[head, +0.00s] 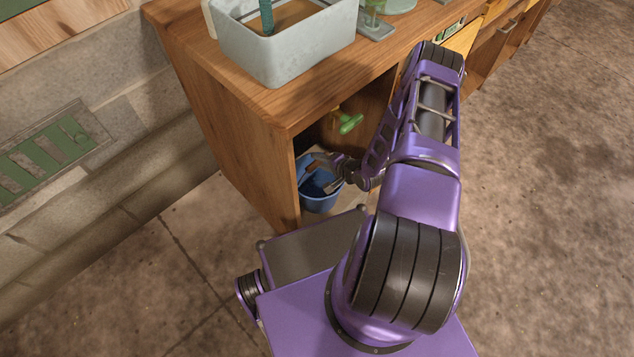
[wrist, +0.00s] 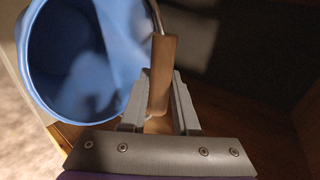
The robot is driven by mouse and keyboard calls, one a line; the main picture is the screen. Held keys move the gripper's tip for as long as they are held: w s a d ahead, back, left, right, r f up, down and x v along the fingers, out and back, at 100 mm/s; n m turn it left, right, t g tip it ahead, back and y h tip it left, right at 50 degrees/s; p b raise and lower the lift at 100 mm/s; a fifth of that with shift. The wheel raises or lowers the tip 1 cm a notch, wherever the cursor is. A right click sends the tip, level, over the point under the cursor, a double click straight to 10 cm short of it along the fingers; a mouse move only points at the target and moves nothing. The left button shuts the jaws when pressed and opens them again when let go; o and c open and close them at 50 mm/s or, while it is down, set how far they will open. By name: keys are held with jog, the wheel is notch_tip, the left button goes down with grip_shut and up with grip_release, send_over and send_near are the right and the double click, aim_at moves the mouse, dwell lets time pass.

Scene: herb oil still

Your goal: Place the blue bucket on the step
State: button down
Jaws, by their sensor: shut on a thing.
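The blue bucket (head: 320,194) is inside the open lower compartment of the wooden cabinet, near its left side panel. In the wrist view the bucket (wrist: 80,60) shows its open mouth at the left, and it looks empty. Its brown handle grip (wrist: 162,75) stands between the two fingers. My gripper (wrist: 158,105) is shut on that handle grip. In the head view my gripper (head: 325,175) reaches into the compartment over the bucket. The bucket's underside is hidden, so I cannot tell whether it touches the cabinet floor. I cannot make out the step in either view.
The wooden cabinet (head: 225,130) has a grey basin (head: 285,55) on its top. A green tap (head: 350,123) sticks out inside the opening above my gripper. A wall with a green vent (head: 45,155) is at the left. The stone floor (head: 545,200) at the right is clear.

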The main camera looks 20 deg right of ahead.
notch_tip(320, 180, down, 6)
jog(key=b, duration=0.1)
dwell(0.4)
jog(key=shift+f, duration=0.2)
jog(key=c, duration=0.7)
grip_release()
jog(key=shift+f, duration=0.1)
jog(key=shift+o, duration=0.2)
